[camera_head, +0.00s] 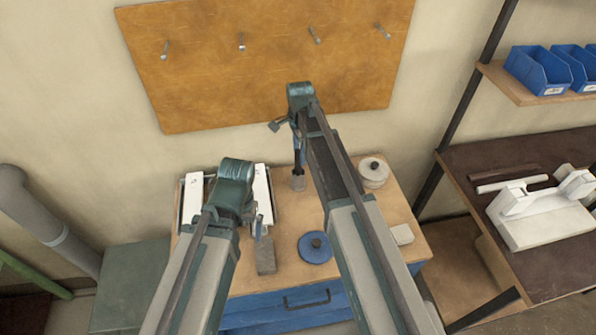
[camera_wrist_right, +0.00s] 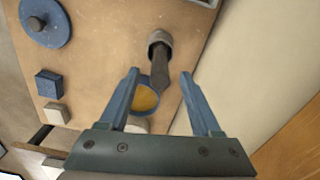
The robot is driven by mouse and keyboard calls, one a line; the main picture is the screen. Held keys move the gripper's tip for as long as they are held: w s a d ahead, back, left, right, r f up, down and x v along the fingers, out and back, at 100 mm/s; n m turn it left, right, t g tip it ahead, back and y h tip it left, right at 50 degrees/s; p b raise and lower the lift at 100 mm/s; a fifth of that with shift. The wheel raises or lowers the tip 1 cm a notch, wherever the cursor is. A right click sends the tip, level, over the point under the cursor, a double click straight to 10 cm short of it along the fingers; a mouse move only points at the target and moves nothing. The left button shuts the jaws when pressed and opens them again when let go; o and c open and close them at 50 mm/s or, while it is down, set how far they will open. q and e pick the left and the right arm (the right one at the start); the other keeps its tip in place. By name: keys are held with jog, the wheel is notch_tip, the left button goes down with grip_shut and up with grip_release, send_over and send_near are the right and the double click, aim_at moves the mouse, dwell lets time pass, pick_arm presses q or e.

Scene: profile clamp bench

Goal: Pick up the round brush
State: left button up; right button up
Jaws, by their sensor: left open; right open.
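The round brush (camera_wrist_right: 159,58) stands upright on the bench, with a dark handle up and a pale grey round head down. It also shows in the head view (camera_head: 298,182), under my right gripper (camera_head: 290,132). In the right wrist view my right gripper (camera_wrist_right: 160,75) is open, and the handle lies between its fingertips in the picture. I see no grip on it, and cannot tell whether the fingers are around the handle or above it. My left gripper (camera_head: 258,226) is open over the bench's left part, close to a grey block-like thing (camera_head: 265,256).
A blue block (camera_wrist_right: 48,83) and a yellow-filled blue dish (camera_wrist_right: 147,98) are nearby. A pegboard (camera_head: 265,60) rises behind.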

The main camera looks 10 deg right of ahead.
aim_at(298, 163)
jog(key=shift+a+f+b, duration=0.2)
jog(key=shift+f+b, duration=2.35)
jog(key=shift+f, duration=0.15)
jog(key=shift+r, duration=0.1)
grip_shut()
